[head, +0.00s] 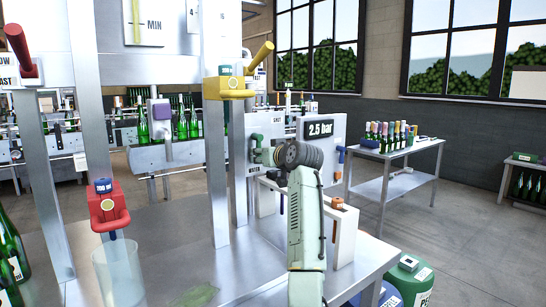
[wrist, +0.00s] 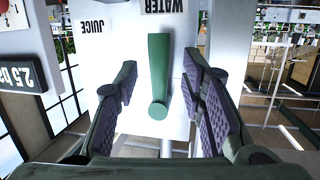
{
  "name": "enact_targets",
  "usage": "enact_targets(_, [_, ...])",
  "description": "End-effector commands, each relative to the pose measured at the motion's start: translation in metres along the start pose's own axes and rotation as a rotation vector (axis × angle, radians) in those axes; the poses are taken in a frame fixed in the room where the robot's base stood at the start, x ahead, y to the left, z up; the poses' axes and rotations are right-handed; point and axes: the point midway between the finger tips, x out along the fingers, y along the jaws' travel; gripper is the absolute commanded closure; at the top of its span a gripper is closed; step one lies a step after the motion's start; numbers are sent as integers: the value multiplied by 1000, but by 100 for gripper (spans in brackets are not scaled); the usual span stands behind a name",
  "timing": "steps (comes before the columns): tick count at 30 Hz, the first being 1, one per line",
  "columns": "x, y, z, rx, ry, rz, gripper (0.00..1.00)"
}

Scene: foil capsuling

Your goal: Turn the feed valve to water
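The feed valve shows as a green lever (wrist: 158,75) on a white panel (wrist: 105,60) in the wrist view. The word WATER (wrist: 166,6) is beyond the lever's far end, and JUICE (wrist: 91,27) is to its left; both read upside down. My gripper (wrist: 158,92) is open, with one finger on each side of the lever and a gap visible on both sides. In the head view the green valve (head: 255,138) is on the panel's left part, and my gripper (head: 266,156) is just in front of it, mostly hidden by my wrist.
A clear jug (head: 118,272) stands below the red tap. A side table (head: 395,150) with bottles is at right.

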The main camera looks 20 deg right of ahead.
Motion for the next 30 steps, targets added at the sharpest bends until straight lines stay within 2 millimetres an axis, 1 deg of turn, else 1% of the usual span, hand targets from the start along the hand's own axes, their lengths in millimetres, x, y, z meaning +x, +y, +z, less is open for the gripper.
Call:
enact_targets(1, [-11,2,0,-2,3,3,63])
enact_targets(6, [-46,2,0,-1,2,3,63])
enact_targets(9, [-66,1,0,-1,2,2,63])
enact_targets(13, [-83,1,0,-1,0,1,63])
enact_targets(18, [-92,0,1,1,-1,0,63])
enact_targets(30, [-93,0,0,0,-1,1,63])
